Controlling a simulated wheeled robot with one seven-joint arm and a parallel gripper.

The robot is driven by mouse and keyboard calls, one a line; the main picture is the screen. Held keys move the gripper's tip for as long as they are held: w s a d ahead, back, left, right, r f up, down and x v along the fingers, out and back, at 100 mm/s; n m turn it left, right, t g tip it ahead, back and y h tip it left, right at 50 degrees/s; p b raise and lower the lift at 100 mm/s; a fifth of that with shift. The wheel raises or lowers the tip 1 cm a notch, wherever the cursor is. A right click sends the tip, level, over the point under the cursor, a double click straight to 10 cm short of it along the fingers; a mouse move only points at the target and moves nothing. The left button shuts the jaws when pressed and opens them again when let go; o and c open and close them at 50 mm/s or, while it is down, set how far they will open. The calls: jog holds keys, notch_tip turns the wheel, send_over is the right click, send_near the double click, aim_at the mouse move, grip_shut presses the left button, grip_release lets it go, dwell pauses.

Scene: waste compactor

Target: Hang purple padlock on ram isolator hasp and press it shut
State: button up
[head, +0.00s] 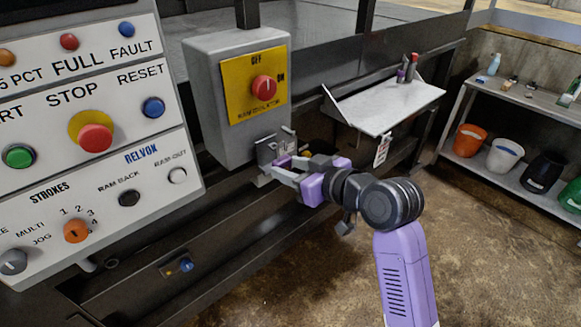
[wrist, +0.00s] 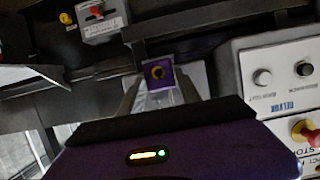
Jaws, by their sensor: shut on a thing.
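The purple padlock (wrist: 150,68) is held between the two fingers of my gripper (wrist: 158,92), its face with a dark keyhole and brass-coloured ring towards the wrist camera. In the head view, my gripper (head: 280,172) is shut on the padlock (head: 283,161), which is mostly hidden by the fingers. The metal hasp (head: 268,150) sticks out at the lower right of the grey ram isolator box (head: 212,100), and the padlock is right at it. Whether the shackle passes through the hasp is hidden. The red isolator knob (head: 264,88) sits on a yellow plate.
The control panel (head: 75,215) with buttons stands at the left. A small shelf (head: 390,105) with a hanging tag (head: 382,150) is to the right of the box. A rack (head: 480,165) with buckets stands at far right. The floor (head: 330,265) in front is clear.

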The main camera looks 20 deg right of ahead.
aim_at(285, 162)
jog(key=shift+w+a, duration=0.2)
jog(key=shift+w, duration=0.45)
jog(key=shift+w+a, duration=0.25)
jog(key=shift+w, duration=0.45)
jog(key=shift+w+a, duration=0.2)
jog(key=shift+w, duration=0.45)
dwell(0.6)
jog(key=shift+f, duration=0.2)
dwell(0.4)
jog(key=o, duration=1.3)
jog(key=shift+s, duration=0.1)
jog(key=shift+c, duration=0.5)
jog(key=shift+s+d+r, duration=0.15)
jog(key=shift+s+r, duration=0.15)
jog(key=shift+s, duration=0.15)
jog(key=shift+p+v, duration=1.4)
jog(key=shift+v, duration=1.5)
